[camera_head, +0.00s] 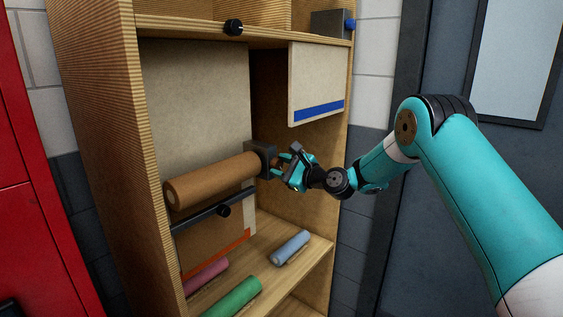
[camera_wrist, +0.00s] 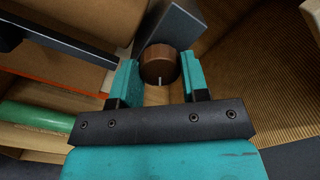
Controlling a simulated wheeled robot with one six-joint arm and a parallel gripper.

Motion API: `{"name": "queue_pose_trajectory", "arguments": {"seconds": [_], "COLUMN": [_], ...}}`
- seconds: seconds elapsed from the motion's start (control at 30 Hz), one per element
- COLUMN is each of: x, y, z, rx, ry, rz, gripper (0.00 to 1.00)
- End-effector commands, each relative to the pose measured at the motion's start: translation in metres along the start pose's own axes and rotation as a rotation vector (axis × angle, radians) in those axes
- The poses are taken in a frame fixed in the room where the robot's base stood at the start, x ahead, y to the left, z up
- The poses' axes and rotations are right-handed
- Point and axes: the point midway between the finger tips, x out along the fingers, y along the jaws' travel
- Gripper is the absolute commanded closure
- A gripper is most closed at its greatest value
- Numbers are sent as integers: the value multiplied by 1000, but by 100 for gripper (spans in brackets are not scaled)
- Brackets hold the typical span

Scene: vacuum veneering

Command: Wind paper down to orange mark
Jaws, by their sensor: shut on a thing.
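A brown paper roll (camera_head: 215,180) lies across the left part of the wooden cabinet, its right end at a dark grey bracket (camera_head: 262,158). Brown paper (camera_head: 205,243) hangs below it, behind a black bar. The orange mark (camera_head: 217,257) is a slanted strip at the paper's lower edge; whether the paper exactly meets it I cannot tell. The strip also shows in the wrist view (camera_wrist: 62,78). My gripper (camera_head: 284,168) is shut on a round brown knob (camera_wrist: 157,62) beside the bracket, a finger on either side. The knob's white line points down towards my gripper.
The black bar (camera_head: 190,216) with a knob crosses below the roll. Green (camera_head: 232,298), pink (camera_head: 206,277) and blue (camera_head: 290,248) rolls lie on the shelf below. A pale panel with a blue stripe (camera_head: 319,111) hangs above my gripper. The cabinet's right wall is close.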

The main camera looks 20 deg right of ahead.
Motion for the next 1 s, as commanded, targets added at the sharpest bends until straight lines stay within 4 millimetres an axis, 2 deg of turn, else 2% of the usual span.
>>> {"name": "queue_pose_trajectory", "arguments": {"seconds": [0.67,0.7,0.8,1.0], "x": [0,0,0,0], "y": [0,0,0,0], "z": [-2,-2,-1,0], "rx": [61,61,60,60], "ry": [2,2,2,1], "rz": [0,0,0,0], "gripper": [82,51,33,33]}}
